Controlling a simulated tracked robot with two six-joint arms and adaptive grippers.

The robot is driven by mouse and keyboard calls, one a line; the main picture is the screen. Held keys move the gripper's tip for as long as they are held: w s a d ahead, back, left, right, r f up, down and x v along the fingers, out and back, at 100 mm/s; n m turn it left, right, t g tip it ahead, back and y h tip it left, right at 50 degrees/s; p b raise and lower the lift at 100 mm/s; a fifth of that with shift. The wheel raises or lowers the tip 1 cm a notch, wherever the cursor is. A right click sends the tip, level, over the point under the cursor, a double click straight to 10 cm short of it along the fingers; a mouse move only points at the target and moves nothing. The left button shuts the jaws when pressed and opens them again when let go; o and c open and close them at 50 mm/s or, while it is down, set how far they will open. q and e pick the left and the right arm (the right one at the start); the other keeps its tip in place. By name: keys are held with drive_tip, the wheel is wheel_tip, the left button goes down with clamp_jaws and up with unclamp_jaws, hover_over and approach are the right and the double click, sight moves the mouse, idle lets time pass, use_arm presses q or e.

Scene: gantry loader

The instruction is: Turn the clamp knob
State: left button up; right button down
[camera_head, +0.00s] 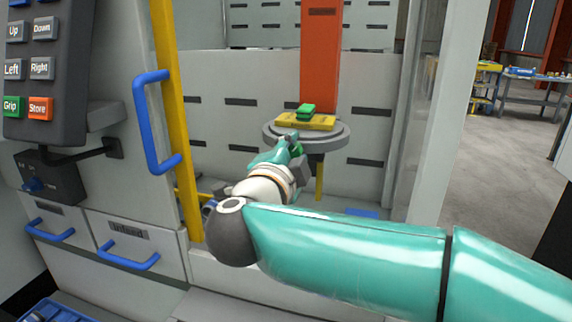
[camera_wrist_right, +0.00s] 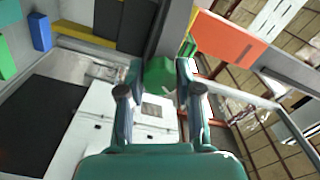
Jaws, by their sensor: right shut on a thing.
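A green clamp knob (camera_wrist_right: 160,76) sits between the two fingers of my right gripper (camera_wrist_right: 160,92) in the right wrist view, and the gripper is shut on it. In the head view the gripper (camera_head: 292,144) reaches to the front underside of a round grey table (camera_head: 335,138), and a bit of green knob (camera_head: 298,149) shows beside the fingers. The gripper and wrist hide most of the knob there. A yellow plate (camera_head: 322,124) with a green block (camera_head: 306,109) lies on the round table. My left gripper is not in view.
An orange column (camera_head: 320,60) rises behind the table. A grey frame post (camera_head: 432,130) bounds the opening on the right.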

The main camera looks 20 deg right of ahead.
drive_tip(key=shift+m+b, duration=0.7)
drive_tip(key=shift+m, duration=0.4)
drive_tip(key=c, duration=0.8)
unclamp_jaws()
drive_tip(key=shift+w+f, duration=0.1)
drive_tip(key=shift+w, duration=0.1)
drive_tip(key=shift+o, duration=0.2)
drive_tip(key=shift+s, duration=0.1)
drive_tip(key=v, duration=1.2)
